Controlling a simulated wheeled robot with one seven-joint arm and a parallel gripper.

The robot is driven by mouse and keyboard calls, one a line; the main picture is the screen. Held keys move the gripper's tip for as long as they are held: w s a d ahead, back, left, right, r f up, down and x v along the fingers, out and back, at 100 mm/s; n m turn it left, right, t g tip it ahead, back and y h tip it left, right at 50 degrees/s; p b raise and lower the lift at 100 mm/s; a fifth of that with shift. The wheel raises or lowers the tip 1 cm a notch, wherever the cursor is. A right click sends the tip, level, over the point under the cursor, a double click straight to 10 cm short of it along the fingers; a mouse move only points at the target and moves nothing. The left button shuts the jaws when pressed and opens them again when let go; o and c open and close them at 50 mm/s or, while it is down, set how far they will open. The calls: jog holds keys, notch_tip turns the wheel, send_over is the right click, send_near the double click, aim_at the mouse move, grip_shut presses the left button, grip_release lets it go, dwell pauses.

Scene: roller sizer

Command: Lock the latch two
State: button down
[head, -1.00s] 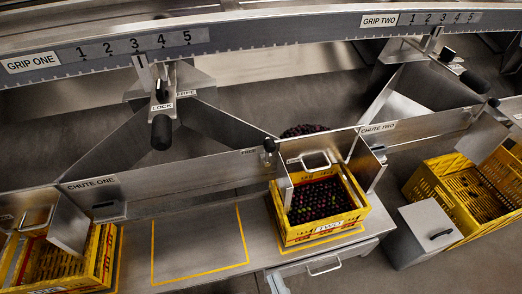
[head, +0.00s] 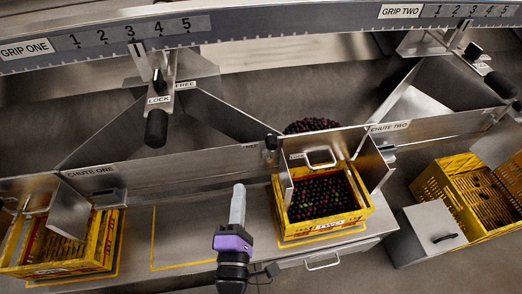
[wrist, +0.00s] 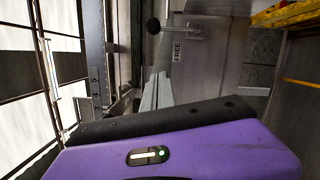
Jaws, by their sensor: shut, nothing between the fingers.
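My gripper (head: 238,188) is shut and empty, its pale fingers raised in front of the chute panel, left of the filled crate. In the wrist view, its fingers (wrist: 156,92) point toward the panel. A black-knobbed lever (head: 270,142) stands at the left edge of the chute two gate, right of a FREE label. Its knob (wrist: 153,25) shows beyond my fingertips in the wrist view, apart from them. Another black-knobbed lever (head: 473,51) sits on the grip two carriage; its labels are unreadable. No lever is marked as latch two.
The chute two gate (head: 322,150) stands above a yellow crate (head: 325,228) of dark fruit. Another yellow crate (head: 435,190) and a grey box (head: 428,225) are at right. The grip one carriage lever (head: 158,80) is at upper left. A yellow-outlined table area lies left of my gripper.

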jog(key=shift+d, duration=0.2)
jog(key=w+d+r, duration=0.1)
jog(key=w+d, duration=0.2)
jog(key=w, duration=0.8)
jog(key=shift+d+r, duration=0.15)
jog(key=shift+r, duration=0.2)
jog(key=shift+p, duration=0.3)
